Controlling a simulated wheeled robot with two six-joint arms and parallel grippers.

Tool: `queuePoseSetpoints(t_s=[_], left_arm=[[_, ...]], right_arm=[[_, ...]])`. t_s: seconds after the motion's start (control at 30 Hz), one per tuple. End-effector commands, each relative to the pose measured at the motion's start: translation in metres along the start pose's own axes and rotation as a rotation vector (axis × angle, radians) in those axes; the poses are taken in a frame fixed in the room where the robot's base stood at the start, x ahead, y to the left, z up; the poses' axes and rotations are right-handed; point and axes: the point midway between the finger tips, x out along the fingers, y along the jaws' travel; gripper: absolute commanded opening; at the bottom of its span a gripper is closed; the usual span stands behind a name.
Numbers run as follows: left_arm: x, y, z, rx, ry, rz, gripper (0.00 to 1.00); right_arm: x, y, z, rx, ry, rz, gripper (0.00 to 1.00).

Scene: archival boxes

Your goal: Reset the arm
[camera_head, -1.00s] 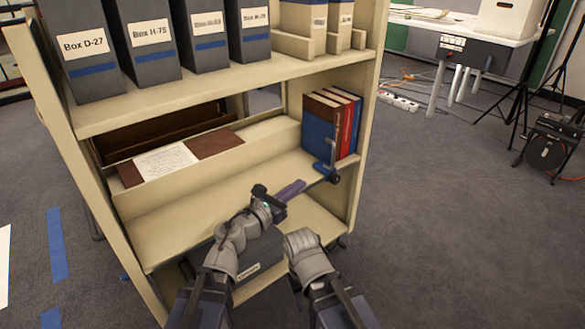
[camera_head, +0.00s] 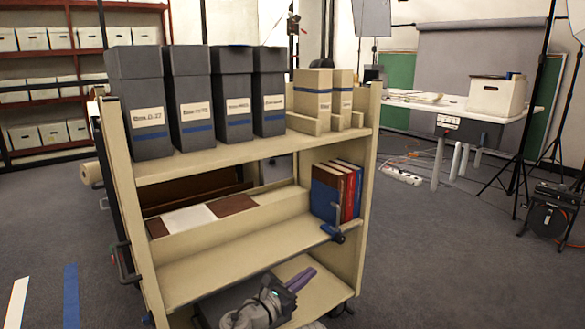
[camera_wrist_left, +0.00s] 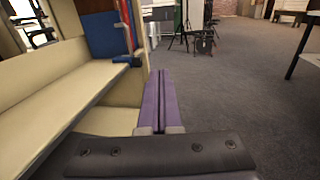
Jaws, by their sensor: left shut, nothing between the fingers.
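My left gripper (camera_head: 297,281) shows at the bottom of the head view, in front of the cart's lower shelves. Its two purple fingers are shut together with nothing between them. They also show in the left wrist view (camera_wrist_left: 158,90), pointing forward past the cart's right side panel.
A cream cart (camera_head: 215,258) holds grey archival boxes (camera_head: 234,108) on top and blue and red books (camera_head: 334,190) at the middle shelf's right end. A dark box (camera_head: 214,300) sits low. A white table (camera_head: 459,110) stands at the back right. Open carpet lies right of the cart.

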Motion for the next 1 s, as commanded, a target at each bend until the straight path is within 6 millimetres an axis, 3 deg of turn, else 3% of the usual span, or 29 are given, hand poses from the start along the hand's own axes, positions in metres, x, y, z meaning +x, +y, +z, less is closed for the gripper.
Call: queuePoseSetpoints(t_s=[0.23, 0.57, 0.87, 1.0], left_arm=[[0.001, 0.01, 0.009, -0.073, -0.021, 0.052, 0.0], [-0.001, 0.042, 0.031, -0.321, -0.093, 0.218, 0.0], [-0.021, 0.095, 0.043, -0.799, -0.221, 0.517, 0.0], [-0.047, 0.12, 0.029, -1.184, -0.317, 0.759, 0.0]], right_arm=[[-0.005, 0.001, 0.0, 0.0, 0.0, 0.0, 0.5], [-0.018, 0.002, 0.001, -0.002, -0.001, 0.0, 0.5], [-0.043, 0.004, 0.003, -0.004, -0.001, 0.001, 0.5], [-0.063, 0.006, 0.004, -0.006, -0.002, 0.001, 0.5]])
